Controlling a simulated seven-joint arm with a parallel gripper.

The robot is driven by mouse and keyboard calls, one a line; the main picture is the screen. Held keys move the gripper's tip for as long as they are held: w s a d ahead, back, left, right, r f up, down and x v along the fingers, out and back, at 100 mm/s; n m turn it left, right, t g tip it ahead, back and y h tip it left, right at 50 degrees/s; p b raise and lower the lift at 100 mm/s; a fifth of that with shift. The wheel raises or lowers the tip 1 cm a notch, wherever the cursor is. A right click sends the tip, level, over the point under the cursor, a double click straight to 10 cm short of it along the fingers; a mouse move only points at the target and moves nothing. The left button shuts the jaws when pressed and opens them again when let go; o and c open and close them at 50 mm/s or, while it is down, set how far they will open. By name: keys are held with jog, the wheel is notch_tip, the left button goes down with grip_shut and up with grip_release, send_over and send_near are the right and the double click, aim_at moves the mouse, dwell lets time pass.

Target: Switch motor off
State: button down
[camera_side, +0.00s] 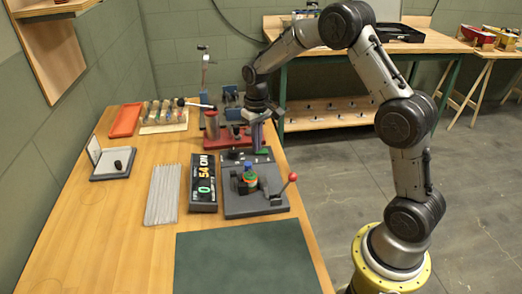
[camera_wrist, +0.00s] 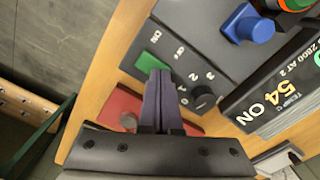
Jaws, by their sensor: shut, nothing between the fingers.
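The motor switch is a green rocker (camera_wrist: 147,62) with ON and OFF lettering beside it, on the dark grey control panel of the test stand (camera_side: 240,202). Its green face also shows in the side view (camera_side: 263,152), right by my fingertips. My gripper (camera_wrist: 160,76) is shut and empty, pointing down at the panel. In the side view my gripper (camera_side: 257,146) is low over the far end of the stand. The fingertips overlap the edge of the rocker in the wrist view; I cannot tell if they touch it. The display (camera_side: 203,183) reads 54 ON.
A black dial (camera_wrist: 203,97) with numbers sits beside my fingers. A blue part (camera_wrist: 248,27) is clamped on the stand. A red-knobbed lever (camera_side: 292,177) stands at the stand's right. A red fixture (camera_side: 218,138) lies behind. A green mat (camera_side: 245,257) lies clear in front.

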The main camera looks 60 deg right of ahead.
jog(key=shift+f, duration=0.2)
jog(key=shift+r, duration=3.55)
